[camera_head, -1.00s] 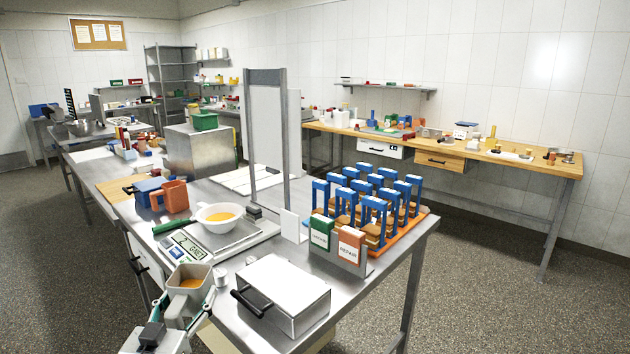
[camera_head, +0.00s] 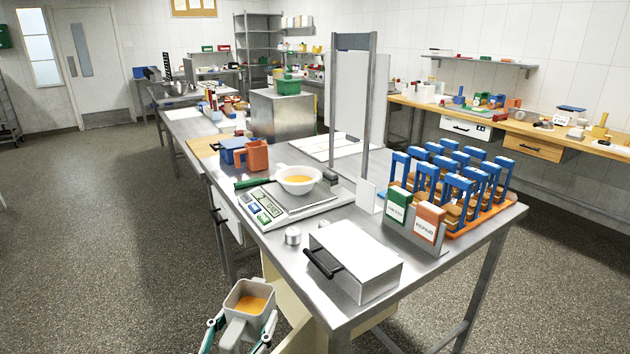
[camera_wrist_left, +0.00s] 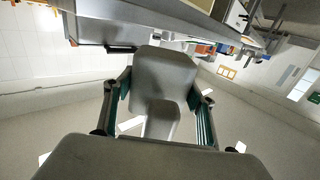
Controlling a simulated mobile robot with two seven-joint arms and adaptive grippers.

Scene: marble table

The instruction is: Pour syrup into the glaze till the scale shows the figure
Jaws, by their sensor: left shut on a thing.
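A grey square jug (camera_head: 247,302) with amber syrup inside is held by my left gripper (camera_head: 240,332), whose teal-lined fingers close on it from both sides. The jug looks nearly upright, out past the table's front left edge, apart from the scale. In the left wrist view the jug (camera_wrist_left: 162,82) hides its own contents, between the fingers. A white bowl (camera_head: 298,187) with amber glaze sits on the scale (camera_head: 305,207). The scale's display (camera_head: 264,198) is lit green, and its figure is too small to read surely. My right gripper is not in view.
A white box with a black handle (camera_head: 357,252) and a small metal cylinder (camera_head: 292,236) stand near the table's front edge. A tall framed panel (camera_head: 350,95) and a blue-handled rack (camera_head: 470,200) stand at right.

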